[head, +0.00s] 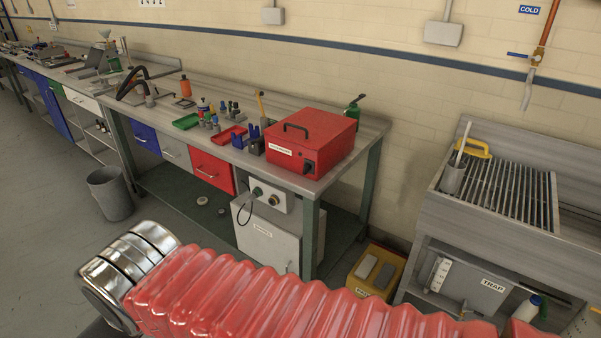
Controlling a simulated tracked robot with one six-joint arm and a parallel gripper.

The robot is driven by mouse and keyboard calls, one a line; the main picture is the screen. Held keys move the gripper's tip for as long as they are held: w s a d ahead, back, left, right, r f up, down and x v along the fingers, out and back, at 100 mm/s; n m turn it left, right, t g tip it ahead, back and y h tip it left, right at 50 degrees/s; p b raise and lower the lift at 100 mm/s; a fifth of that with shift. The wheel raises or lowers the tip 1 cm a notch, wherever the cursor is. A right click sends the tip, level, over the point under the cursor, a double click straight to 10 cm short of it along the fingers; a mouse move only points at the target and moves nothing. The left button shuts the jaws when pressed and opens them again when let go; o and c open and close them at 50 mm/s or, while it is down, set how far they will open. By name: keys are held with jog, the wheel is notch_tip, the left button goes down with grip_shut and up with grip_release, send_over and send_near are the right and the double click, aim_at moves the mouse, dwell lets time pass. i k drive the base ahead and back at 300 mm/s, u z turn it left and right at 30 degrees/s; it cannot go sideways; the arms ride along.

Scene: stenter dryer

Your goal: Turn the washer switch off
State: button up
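No switch can be clearly read as the washer switch. A red box machine (310,142) with a black handle stands on the right end of the workbench, and a small dark switch-like part (309,168) shows on its front. A pale control box (269,197) with round knobs and a cable hangs under the bench top, above a white cabinet (270,242). The labels on these are too small to read. My arm, in a ribbed red sleeve with a chrome end, crosses the bottom of the head view. No gripper fingers are in view.
The workbench (367,127) holds small bottles, a red tray (225,135) and a green tray (188,121). A grey bin (109,196) stands on the floor at left. A slatted metal sink (500,190) stands at right, with a yellow crate (360,290) beside it.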

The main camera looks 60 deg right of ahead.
aim_at(307, 167)
jog(key=u, duration=1.3)
jog(key=k, duration=1.05)
jog(key=z, duration=0.75)
jog(key=i, duration=1)
jog(key=z, duration=0.05)
